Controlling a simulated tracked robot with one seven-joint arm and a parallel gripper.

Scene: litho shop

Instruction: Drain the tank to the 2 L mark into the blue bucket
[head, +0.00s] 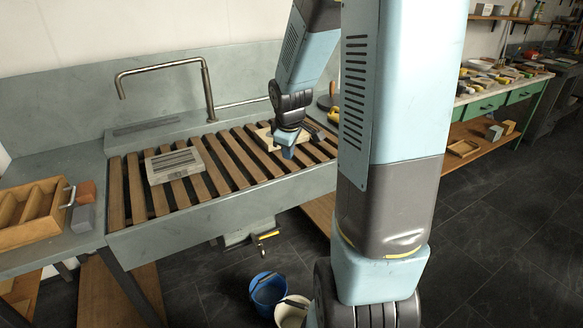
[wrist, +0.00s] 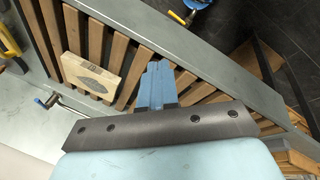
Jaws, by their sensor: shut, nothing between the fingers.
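The grey trough (head: 200,222), likely the tank, has wooden slats across its top; no liquid level or 2 L mark is readable. A yellow-handled valve (head: 267,236) sticks out below its front. The blue bucket (head: 268,292) stands on the floor below and near the valve, partly hidden by a cream bucket (head: 290,314). The bucket's blue rim shows at the top of the wrist view (wrist: 174,13). My gripper (head: 287,153) is above the slats, shut and empty, its blue fingers (wrist: 154,84) together. The insides of the buckets cannot be read.
A wooden block (wrist: 103,78) lies on the slats beside my gripper, and a slotted pale block (head: 174,164) lies farther left. A curved metal faucet (head: 207,90) rises behind. A wooden rack (head: 32,212) stands at left. A cluttered green bench (head: 490,100) is at right. Dark floor is open at right.

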